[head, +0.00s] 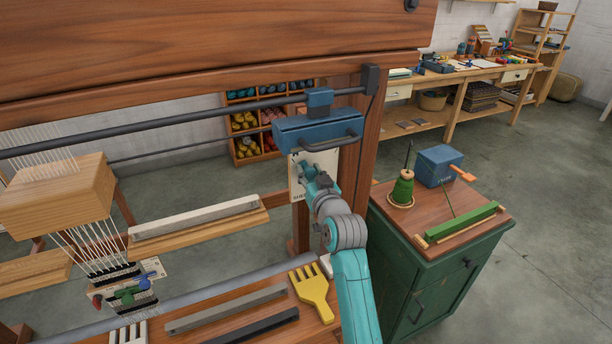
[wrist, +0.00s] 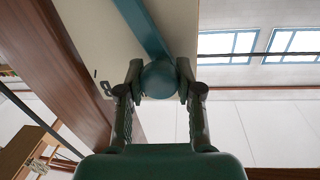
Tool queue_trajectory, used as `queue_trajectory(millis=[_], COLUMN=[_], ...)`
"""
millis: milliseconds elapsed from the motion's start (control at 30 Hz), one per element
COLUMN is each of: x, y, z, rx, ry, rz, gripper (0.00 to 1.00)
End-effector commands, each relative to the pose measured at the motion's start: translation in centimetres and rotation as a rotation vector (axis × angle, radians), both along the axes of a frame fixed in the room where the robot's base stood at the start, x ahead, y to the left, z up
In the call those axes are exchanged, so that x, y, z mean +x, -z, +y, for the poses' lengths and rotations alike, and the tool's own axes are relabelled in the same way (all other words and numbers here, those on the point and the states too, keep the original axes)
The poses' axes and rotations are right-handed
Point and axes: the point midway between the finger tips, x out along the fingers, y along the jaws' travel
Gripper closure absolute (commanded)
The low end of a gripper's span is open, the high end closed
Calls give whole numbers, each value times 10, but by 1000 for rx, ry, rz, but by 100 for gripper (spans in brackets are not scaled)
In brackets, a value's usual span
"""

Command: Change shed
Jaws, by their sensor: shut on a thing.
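My gripper (head: 312,172) is raised in front of the loom's right post, just below a blue block with a dark bar handle (head: 330,127). In the wrist view the gripper (wrist: 160,86) has its two fingers on either side of a round teal knob (wrist: 160,77), shut on it. A blue bar (wrist: 141,27) runs up from the knob in front of a pale plate (wrist: 93,35). In the head view the knob is hidden by my gripper, and the plate (head: 297,190) with dark lettering shows partly behind it. White warp threads (head: 95,245) hang at the left below a wooden block.
A yellow comb (head: 312,292) and grey bars (head: 225,309) lie on the loom's front beam. A green cabinet (head: 425,275) at right carries a green spool (head: 402,189), a blue box (head: 441,165) and a green bar (head: 461,222). Open floor lies beyond.

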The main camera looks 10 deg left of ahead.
Motion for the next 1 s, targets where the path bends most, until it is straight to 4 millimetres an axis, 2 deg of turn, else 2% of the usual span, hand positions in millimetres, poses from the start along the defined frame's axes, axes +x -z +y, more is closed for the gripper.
queue_trajectory(millis=[400, 700, 1000], x=[22, 36, 46], y=[-8, -4, 3], z=[-32, -54, -68], rx=[312, 532, 683], ry=[2, 3, 1], rz=[210, 359, 461], gripper=[100, 100, 100])
